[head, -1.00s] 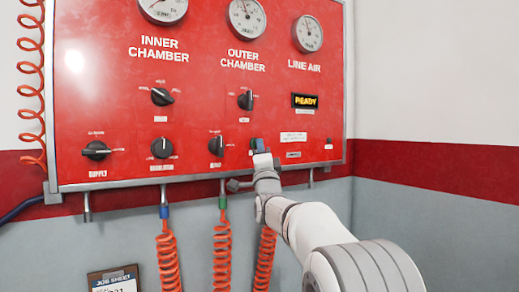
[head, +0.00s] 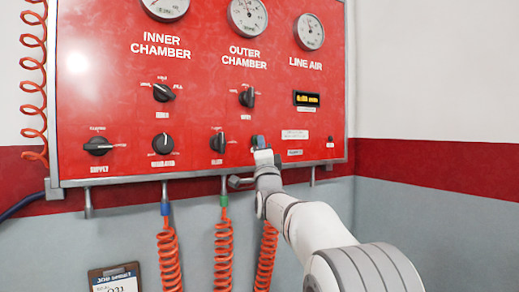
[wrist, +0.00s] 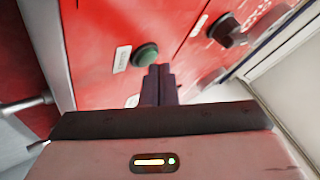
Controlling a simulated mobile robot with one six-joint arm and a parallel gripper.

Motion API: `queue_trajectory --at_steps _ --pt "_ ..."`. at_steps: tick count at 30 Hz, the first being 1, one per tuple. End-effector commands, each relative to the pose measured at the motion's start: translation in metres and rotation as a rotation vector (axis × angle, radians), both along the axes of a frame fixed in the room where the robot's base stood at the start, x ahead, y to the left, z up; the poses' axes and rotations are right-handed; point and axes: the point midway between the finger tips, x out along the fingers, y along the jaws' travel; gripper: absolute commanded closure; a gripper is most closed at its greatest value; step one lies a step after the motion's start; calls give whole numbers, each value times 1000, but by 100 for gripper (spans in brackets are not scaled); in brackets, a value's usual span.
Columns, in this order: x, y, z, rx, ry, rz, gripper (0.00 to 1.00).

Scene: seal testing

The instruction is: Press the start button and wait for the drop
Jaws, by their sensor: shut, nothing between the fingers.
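A round green button (wrist: 146,55) shows on the red panel (wrist: 100,40) in the wrist view, beside a small white label. My gripper (wrist: 160,70) is shut and empty, its dark fingertips together just right of and below the button in that picture. I cannot tell if they touch it. In the head view my gripper (head: 258,142) is at the lower right of the panel (head: 120,120), and it hides the button there. The small display (head: 307,98) under LINE AIR is lit with yellow characters too small to read surely.
Black knobs (head: 163,92) line the panel, with several gauges (head: 311,32) above. Orange coiled hoses (head: 168,262) hang below it. A job sheet (head: 114,279) is at the bottom left. The wall (head: 430,80) right of the panel is clear.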

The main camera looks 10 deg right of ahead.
Motion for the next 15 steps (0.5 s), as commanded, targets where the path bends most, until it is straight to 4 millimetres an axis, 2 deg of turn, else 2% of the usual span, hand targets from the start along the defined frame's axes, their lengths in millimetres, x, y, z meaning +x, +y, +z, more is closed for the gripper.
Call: queue_trajectory --at_steps 11,15 --pt "-3 -1 0 0 0 0 100" --pt "-12 -5 -3 0 -2 0 100"
